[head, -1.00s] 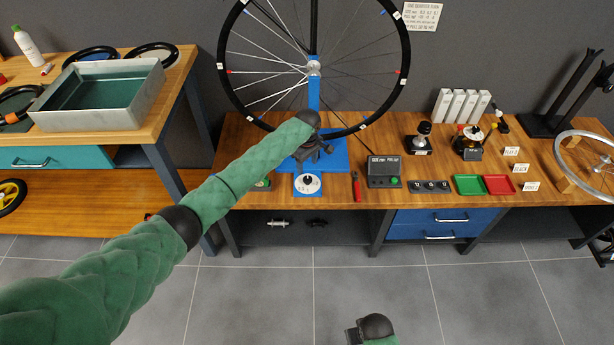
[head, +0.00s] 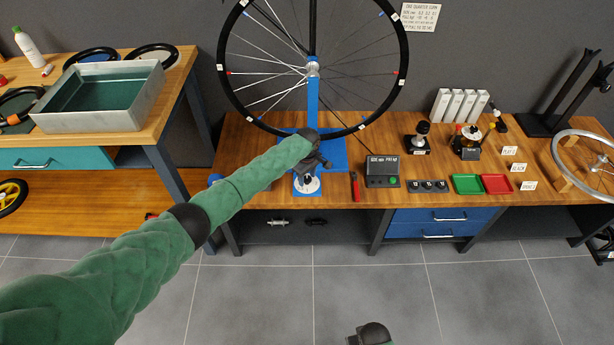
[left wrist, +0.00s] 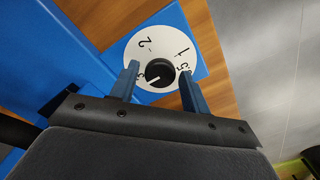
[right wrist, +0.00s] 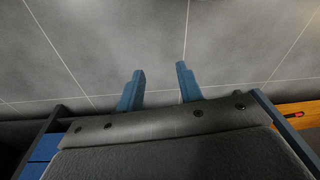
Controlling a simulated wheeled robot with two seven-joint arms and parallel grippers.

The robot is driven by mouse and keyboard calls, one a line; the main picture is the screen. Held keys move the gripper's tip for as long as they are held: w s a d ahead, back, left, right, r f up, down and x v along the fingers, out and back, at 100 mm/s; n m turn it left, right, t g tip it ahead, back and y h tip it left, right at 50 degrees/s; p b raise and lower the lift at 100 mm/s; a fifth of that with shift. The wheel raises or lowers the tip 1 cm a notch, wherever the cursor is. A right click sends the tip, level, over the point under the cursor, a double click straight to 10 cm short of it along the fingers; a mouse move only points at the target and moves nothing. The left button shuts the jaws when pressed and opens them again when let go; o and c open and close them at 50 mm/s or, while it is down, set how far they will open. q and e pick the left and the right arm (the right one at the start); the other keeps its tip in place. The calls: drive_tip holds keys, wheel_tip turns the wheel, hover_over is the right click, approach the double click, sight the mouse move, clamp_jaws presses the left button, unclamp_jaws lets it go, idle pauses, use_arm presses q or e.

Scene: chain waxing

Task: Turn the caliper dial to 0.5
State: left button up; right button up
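The caliper dial is a white disc (left wrist: 192,52) with printed numbers and a black knob (left wrist: 159,71) that has a white pointer line. In the left wrist view the pointer aims down and to the left, toward a partly hidden number. In the head view the white disc (head: 307,186) sits at the front of the blue stand base. My left gripper (left wrist: 160,80) is open, with one finger on each side of the knob; I cannot tell whether they touch it. My right gripper (right wrist: 160,72) is open and empty above the grey floor.
The wheel (head: 400,70) stands upright behind the dial on a blue post. Red-handled pliers (head: 355,187) and a dark display box (head: 382,171) lie to its right. Green (head: 467,184) and red (head: 497,184) trays are farther right.

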use_arm(q)
drive_tip(key=c, duration=0.7)
